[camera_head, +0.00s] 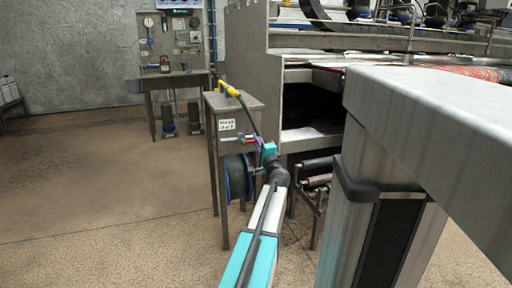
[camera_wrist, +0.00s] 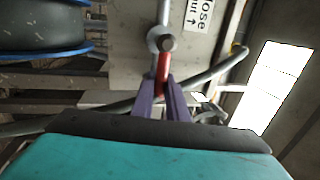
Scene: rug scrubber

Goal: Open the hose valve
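The hose valve has a round metal body (camera_wrist: 160,40) on a pipe and a red lever (camera_wrist: 162,72). In the wrist view the lever points down toward my palm, between my gripper's (camera_wrist: 160,82) two purple fingers. The fingers appear closed on it, with little or no gap at the sides. In the head view my gripper (camera_head: 250,140) reaches the front of a grey hose stand (camera_head: 212,103), just below its white label (camera_head: 227,125). The valve is small there and partly hidden by my gripper.
A dark hose reel (camera_head: 237,177) hangs under the stand's top, left of my wrist. A yellow nozzle (camera_head: 229,89) lies on top, its black hose running down beside my gripper. A large machine (camera_head: 300,105) stands close on the right. Floor at left is clear.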

